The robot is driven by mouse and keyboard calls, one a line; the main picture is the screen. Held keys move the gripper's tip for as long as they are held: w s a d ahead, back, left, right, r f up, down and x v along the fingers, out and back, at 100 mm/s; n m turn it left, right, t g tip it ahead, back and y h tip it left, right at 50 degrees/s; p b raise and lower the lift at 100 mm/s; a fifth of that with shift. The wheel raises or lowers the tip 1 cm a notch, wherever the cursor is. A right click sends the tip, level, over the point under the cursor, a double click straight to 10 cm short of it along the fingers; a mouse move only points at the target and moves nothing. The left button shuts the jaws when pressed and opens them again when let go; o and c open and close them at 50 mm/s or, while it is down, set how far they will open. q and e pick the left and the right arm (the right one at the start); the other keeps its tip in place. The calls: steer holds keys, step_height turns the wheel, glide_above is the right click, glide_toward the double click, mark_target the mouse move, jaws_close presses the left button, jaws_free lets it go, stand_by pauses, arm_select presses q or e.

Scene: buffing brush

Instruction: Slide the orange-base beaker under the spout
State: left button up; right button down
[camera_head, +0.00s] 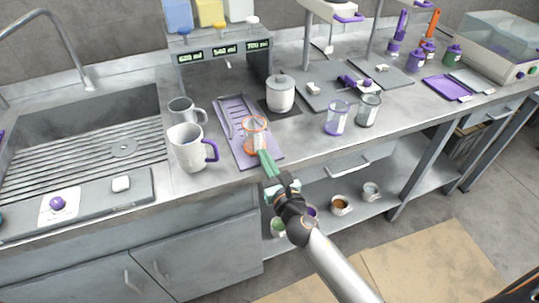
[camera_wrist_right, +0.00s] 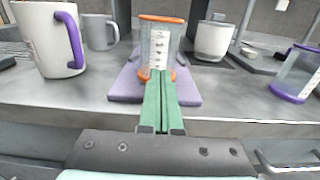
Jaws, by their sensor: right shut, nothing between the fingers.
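The orange-base beaker (camera_head: 255,132), clear with an orange rim, stands upright on the purple tray (camera_head: 229,106). In the right wrist view the beaker (camera_wrist_right: 158,45) is straight ahead. My right gripper (camera_head: 263,154) is shut with nothing between its green fingers. Its tips (camera_wrist_right: 159,76) are at the near side of the beaker's base; I cannot tell if they touch. The dispenser (camera_head: 222,51) with green displays stands behind the tray, with a small spout (camera_head: 228,65) under its middle. My left gripper is not in view.
A white pitcher (camera_head: 188,150) with a purple handle and a grey mug (camera_head: 182,110) stand left of the tray. A lidded white pot (camera_head: 280,93) stands to the right. A purple-base beaker (camera_head: 336,118) and a dark-base beaker (camera_head: 368,110) are further right.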

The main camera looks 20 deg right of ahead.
mark_target(259, 147)
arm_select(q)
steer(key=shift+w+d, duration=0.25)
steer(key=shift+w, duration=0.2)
arm_select(e)
steer(key=shift+w, duration=0.35)
steer(key=shift+w+a, duration=0.1)
steer(key=shift+w, duration=1.7)
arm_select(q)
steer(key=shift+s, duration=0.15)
arm_select(e)
steer(key=shift+s, duration=0.15)
